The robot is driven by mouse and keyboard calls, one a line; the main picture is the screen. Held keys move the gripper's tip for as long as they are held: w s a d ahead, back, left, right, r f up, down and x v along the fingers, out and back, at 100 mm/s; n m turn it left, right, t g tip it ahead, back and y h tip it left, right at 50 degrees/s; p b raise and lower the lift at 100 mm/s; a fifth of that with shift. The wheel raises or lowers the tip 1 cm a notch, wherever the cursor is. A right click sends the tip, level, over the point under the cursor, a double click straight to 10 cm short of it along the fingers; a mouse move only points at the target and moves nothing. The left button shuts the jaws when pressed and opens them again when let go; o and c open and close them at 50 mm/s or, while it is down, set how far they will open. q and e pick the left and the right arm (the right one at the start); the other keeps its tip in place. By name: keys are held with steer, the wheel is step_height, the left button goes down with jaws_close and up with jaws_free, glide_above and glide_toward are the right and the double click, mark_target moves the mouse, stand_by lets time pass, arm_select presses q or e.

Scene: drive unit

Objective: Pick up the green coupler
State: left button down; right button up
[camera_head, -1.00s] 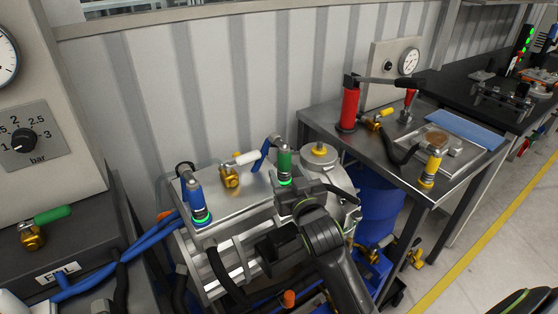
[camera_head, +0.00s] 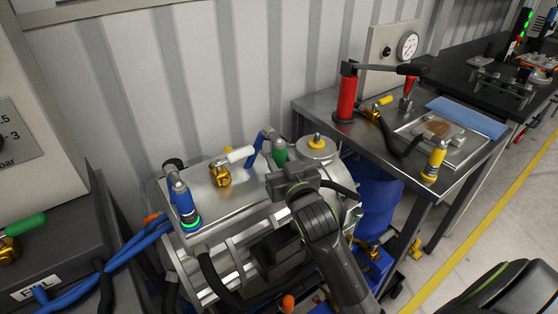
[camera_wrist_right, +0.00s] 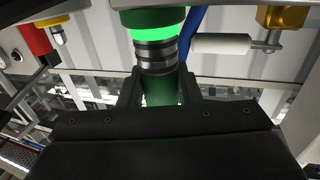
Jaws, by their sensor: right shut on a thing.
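The green coupler (camera_head: 280,152) stands upright at the back of the metal drive unit (camera_head: 225,215), with a blue hose at its top. My right gripper (camera_head: 283,172) is in front of it and hides its lower part in the head view. In the right wrist view the coupler (camera_wrist_right: 158,20) shows a glowing green ring above a ribbed metal neck. The right gripper's two fingers (camera_wrist_right: 158,88) stand on either side of the green part below that neck, shut on it. My left gripper is not in view.
A blue coupler (camera_head: 185,205) with a lit ring and a brass valve with white handle (camera_head: 220,174) stand left on the unit. A yellow knob (camera_head: 317,141) is close on the right. A steel bench (camera_head: 330,113) with a red cylinder (camera_head: 347,95) stands further right.

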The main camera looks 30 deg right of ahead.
mark_target(280, 138)
steer(key=shift+c, duration=1)
steer(key=shift+r, duration=0.15)
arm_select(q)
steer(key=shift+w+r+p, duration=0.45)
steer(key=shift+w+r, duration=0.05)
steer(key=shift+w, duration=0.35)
arm_select(e)
step_height(280, 138, up, 10)
steer(key=shift+f, duration=0.15)
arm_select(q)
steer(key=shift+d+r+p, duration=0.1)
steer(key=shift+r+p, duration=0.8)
arm_select(e)
steer(key=shift+r, duration=0.6)
